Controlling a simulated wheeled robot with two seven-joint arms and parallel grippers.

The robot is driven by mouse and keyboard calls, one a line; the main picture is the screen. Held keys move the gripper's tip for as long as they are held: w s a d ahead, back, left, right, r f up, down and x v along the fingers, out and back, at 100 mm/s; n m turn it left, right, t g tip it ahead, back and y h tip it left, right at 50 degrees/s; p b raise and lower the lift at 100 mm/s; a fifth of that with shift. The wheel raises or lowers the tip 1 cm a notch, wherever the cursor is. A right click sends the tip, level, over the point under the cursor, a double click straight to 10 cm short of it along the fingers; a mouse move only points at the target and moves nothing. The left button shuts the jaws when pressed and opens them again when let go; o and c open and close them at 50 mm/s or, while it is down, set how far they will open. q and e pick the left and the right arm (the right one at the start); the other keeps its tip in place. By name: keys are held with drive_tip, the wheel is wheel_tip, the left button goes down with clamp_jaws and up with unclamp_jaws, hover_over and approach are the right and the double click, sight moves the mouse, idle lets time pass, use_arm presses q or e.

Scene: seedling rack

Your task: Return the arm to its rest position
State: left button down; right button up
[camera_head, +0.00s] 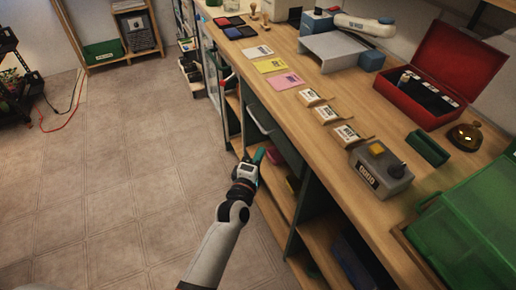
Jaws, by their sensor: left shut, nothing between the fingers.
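My left arm comes up from the bottom of the head view, a little left of the middle. My left gripper (258,157) is shut and empty, with teal fingers. It is in front of the counter's open shelves, below the level of the countertop, and appears apart from the things on top. My right gripper is not in view.
The wooden counter (309,133) runs along the right, bearing stamps, coloured cards, a grey box with a yellow button (380,168), an open red case (419,105) and a green bin (470,235). A dark rack stands far left.

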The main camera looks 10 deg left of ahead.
use_arm(q)
drive_tip(key=s, duration=0.7)
drive_tip(key=shift+s+a+f, duration=0.15)
drive_tip(key=shift+s+a, duration=0.05)
drive_tip(key=shift+a, duration=0.25)
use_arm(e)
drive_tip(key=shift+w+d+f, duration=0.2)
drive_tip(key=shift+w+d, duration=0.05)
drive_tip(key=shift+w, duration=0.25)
